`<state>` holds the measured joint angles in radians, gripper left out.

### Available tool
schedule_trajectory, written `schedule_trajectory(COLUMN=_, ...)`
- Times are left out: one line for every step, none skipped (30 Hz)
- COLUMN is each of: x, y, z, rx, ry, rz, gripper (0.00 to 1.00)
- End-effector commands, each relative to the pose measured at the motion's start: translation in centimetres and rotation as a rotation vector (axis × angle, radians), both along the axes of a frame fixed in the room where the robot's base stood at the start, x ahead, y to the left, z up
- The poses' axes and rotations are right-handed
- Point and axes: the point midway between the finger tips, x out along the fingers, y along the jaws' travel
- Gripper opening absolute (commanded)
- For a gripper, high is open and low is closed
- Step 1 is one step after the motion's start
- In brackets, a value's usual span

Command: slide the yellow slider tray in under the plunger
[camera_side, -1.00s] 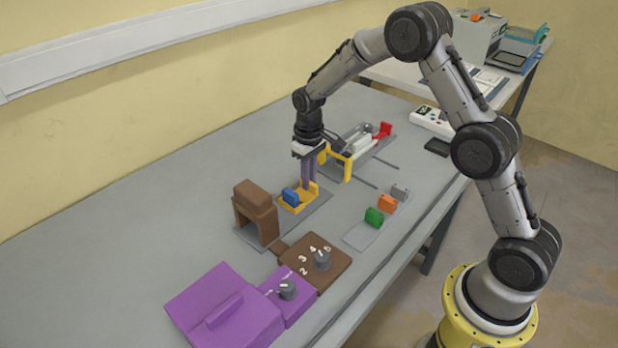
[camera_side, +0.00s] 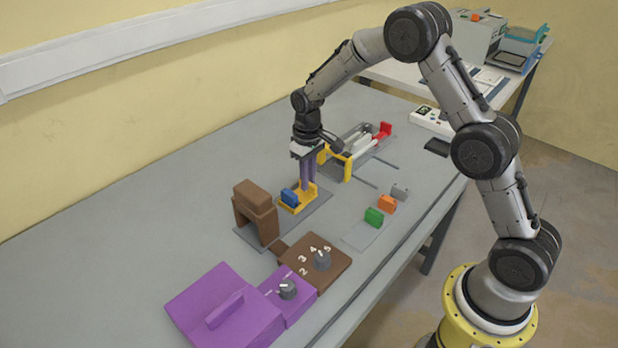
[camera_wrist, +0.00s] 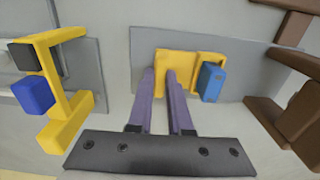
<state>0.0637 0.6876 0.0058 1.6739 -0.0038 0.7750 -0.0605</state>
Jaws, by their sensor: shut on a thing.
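The yellow slider tray (camera_side: 293,207) lies on a grey plate, with a blue block (camera_side: 290,197) on its end nearer the brown press. The tray (camera_wrist: 177,60) and blue block (camera_wrist: 211,80) also show in the wrist view. The brown press with its plunger block (camera_side: 254,195) stands just left of the tray in the side view; the tray is outside its arch. My gripper (camera_side: 309,184) points down at the tray's end away from the press. Its purple fingers (camera_wrist: 161,72) are shut on the tray's upright yellow end, whose grip spot is partly hidden.
A yellow frame (camera_side: 347,165) and a red-ended grey mechanism (camera_side: 361,140) stand behind right. Green (camera_side: 373,217), orange (camera_side: 387,203) and grey (camera_side: 400,191) blocks sit at the right. A brown dial box (camera_side: 325,270) and purple box (camera_side: 225,310) are in front.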

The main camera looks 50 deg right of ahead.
Motion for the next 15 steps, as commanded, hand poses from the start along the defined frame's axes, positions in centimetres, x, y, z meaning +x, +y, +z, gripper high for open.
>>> schedule_trajectory(x=0.1, y=1.3, z=0.2, rx=0.003, ry=-0.004, rz=0.005, gripper=0.00)
schedule_trajectory(x=0.1, y=2.0, z=0.2, rx=0.003, ry=-0.004, rz=0.006, gripper=0.00)
schedule_trajectory(x=0.1, y=3.0, z=0.2, rx=0.004, ry=-0.004, rz=0.007, gripper=0.00)
schedule_trajectory(x=0.1, y=3.6, z=0.2, rx=0.004, ry=-0.004, rz=0.007, gripper=0.00)
schedule_trajectory(x=0.1, y=4.3, z=0.2, rx=0.004, ry=-0.004, rz=0.007, gripper=0.00)
schedule_trajectory(x=0.1, y=5.1, z=0.2, rx=0.004, ry=-0.004, rz=0.006, gripper=0.00)
schedule_trajectory(x=0.2, y=5.7, z=0.2, rx=0.004, ry=-0.005, rz=0.006, gripper=0.00)
schedule_trajectory(x=0.2, y=6.1, z=0.2, rx=0.004, ry=-0.005, rz=0.006, gripper=0.00)
schedule_trajectory(x=0.1, y=6.6, z=0.2, rx=0.003, ry=-0.005, rz=0.004, gripper=0.00)
schedule_trajectory(x=0.1, y=6.9, z=0.2, rx=0.003, ry=-0.005, rz=0.004, gripper=0.00)
schedule_trajectory(x=0.1, y=7.1, z=0.2, rx=0.003, ry=-0.005, rz=0.003, gripper=0.00)
schedule_trajectory(x=0.1, y=7.3, z=0.2, rx=0.003, ry=-0.005, rz=0.002, gripper=0.00)
schedule_trajectory(x=0.1, y=7.3, z=0.2, rx=0.003, ry=-0.005, rz=0.002, gripper=0.00)
schedule_trajectory(x=0.1, y=7.3, z=0.2, rx=0.003, ry=-0.005, rz=0.001, gripper=0.00)
schedule_trajectory(x=0.1, y=7.3, z=0.2, rx=0.003, ry=-0.005, rz=0.001, gripper=0.00)
